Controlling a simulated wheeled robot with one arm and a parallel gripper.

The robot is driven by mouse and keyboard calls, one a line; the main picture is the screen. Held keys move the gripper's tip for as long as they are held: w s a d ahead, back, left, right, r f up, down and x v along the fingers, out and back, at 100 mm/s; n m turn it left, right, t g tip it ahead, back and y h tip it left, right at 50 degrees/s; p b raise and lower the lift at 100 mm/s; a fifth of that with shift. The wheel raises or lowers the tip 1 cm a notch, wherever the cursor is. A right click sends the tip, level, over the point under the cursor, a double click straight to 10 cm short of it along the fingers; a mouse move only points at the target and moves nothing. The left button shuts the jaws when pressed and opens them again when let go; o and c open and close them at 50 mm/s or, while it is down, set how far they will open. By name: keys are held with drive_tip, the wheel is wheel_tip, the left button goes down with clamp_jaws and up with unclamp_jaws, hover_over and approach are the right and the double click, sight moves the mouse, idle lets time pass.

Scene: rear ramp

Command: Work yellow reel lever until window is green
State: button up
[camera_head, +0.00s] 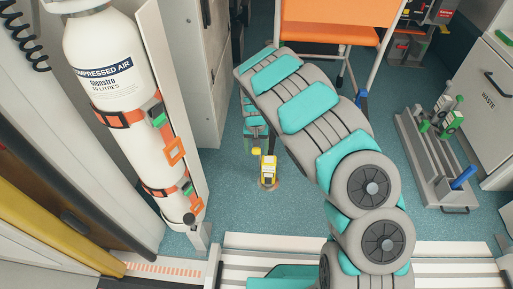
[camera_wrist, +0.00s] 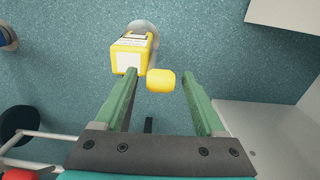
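The yellow reel (camera_wrist: 129,54) is a small yellow housing with white faces, standing on a grey round base on the blue floor. It also shows in the head view (camera_head: 268,172). A rounded yellow knob (camera_wrist: 161,81), seemingly the lever's end, sits beside the housing, to its right in the wrist view. My gripper (camera_wrist: 159,74) is open, and its two green fingers appear on either side of the knob without visible contact. I cannot tell whether the knob is at fingertip depth. The window's colour cannot be made out; no green shows on the housing.
A white compressed air cylinder (camera_head: 112,75) stands strapped at the left. An orange-seated chair (camera_head: 330,35) is behind. A grey tray (camera_head: 438,165) with green and blue fittings lies at right. Blue floor around the reel is clear.

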clamp_jaws()
idle(0.3)
idle(0.9)
